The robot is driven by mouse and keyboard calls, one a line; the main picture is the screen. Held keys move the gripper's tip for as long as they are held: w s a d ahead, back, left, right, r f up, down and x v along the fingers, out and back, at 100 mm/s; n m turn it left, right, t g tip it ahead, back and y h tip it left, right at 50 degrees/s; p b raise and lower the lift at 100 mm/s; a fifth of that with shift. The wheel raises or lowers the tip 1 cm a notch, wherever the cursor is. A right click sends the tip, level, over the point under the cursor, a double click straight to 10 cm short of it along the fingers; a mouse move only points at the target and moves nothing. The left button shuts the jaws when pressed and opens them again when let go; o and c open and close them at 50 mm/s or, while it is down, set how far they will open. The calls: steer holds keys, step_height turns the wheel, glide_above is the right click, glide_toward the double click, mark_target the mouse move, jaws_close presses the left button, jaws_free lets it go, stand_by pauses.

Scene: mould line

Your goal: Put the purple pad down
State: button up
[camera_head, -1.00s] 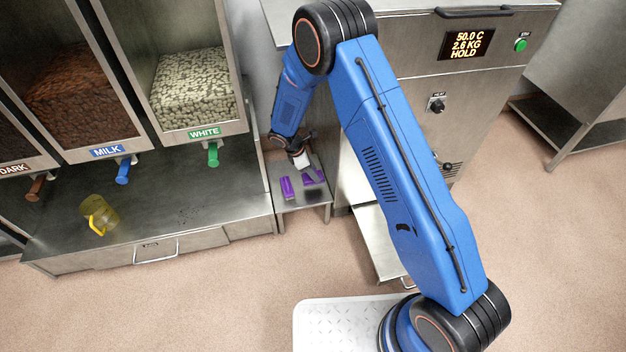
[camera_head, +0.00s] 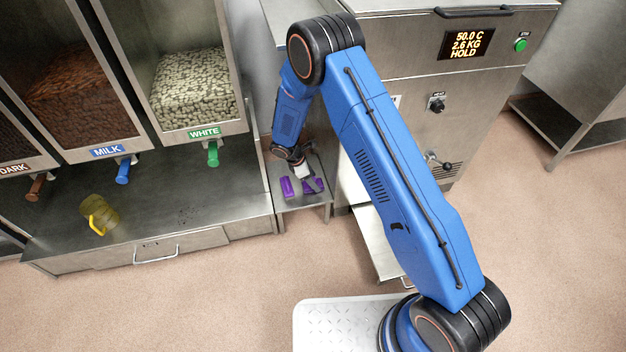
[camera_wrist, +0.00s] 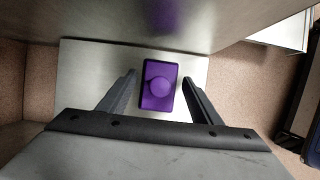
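The purple pad (camera_wrist: 159,84) is a dark rectangular block with a round knob on top, lying flat on a small steel shelf (camera_wrist: 80,80) in the wrist view. My gripper (camera_wrist: 159,80) is around it and open, with a gap between each finger and the pad's sides.
The steel dispenser counter (camera_head: 180,213) stands left of the shelf, with a yellow jug (camera_head: 99,214) on it. The steel machine (camera_head: 420,75) with a display stands to the right. The wrist view shows a steel wall (camera_wrist: 110,25) close by the pad.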

steer(key=shift+r, duration=0.1)
steer(key=v, duration=1.2)
stand_by(0.4)
